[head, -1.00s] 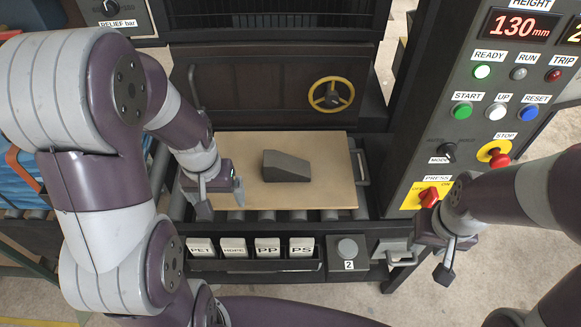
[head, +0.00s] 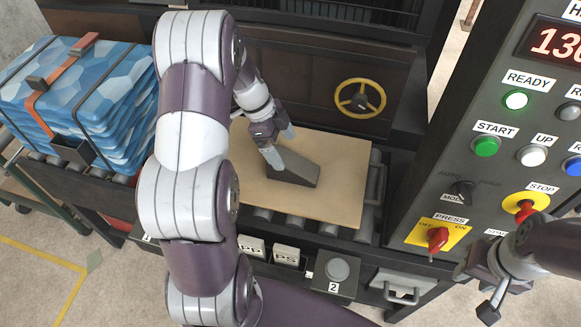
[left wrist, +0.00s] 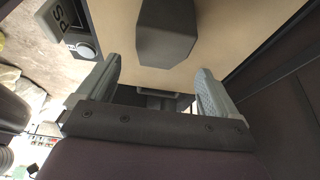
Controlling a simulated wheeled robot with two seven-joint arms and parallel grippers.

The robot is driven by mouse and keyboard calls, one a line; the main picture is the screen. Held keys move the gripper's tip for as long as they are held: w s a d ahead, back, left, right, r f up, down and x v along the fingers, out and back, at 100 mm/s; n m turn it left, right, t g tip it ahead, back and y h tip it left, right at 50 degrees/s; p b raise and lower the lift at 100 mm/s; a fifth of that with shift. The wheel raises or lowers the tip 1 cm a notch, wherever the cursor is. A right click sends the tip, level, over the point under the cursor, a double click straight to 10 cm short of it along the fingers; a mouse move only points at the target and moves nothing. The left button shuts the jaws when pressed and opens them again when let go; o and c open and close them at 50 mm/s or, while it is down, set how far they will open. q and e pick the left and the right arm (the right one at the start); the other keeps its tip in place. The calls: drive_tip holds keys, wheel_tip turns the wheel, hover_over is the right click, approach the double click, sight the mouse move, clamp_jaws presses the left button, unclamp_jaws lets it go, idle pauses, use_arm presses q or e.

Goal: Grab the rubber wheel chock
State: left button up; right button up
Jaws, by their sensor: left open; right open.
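The rubber wheel chock (head: 297,170) is a dark grey wedge lying on a tan board (head: 345,190) on the roller bed. My left gripper (head: 279,148) is open at the chock's left end in the head view, and one finger overlaps the chock there. In the left wrist view the chock (left wrist: 167,30) lies beyond and between the open fingers of the left gripper (left wrist: 158,85), with nothing held. I cannot tell whether a finger touches it. My right gripper (head: 478,290) is open and empty at the lower right, beside the control panel.
The control panel (head: 470,190) with buttons and a red switch stands right of the board. A dark door with a yellow handwheel (head: 360,98) is behind it. A strapped stack of blue sheets (head: 85,95) is at the left.

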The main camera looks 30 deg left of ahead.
sight(286, 157)
use_arm(q)
drive_tip(key=x, duration=0.4)
drive_tip(key=a+x, duration=0.1)
drive_tip(key=x, duration=0.1)
drive_tip(key=shift+s+d+f+p, duration=0.15)
drive_tip(key=shift+f+p, duration=0.15)
drive_tip(key=shift+f, duration=0.05)
drive_tip(key=shift+d+f, duration=0.2)
drive_tip(key=shift+f, duration=0.1)
drive_tip(key=shift+r, duration=0.1)
drive_tip(key=c, duration=1.4)
drive_tip(key=shift+o, duration=0.2)
drive_tip(key=shift+r, duration=0.1)
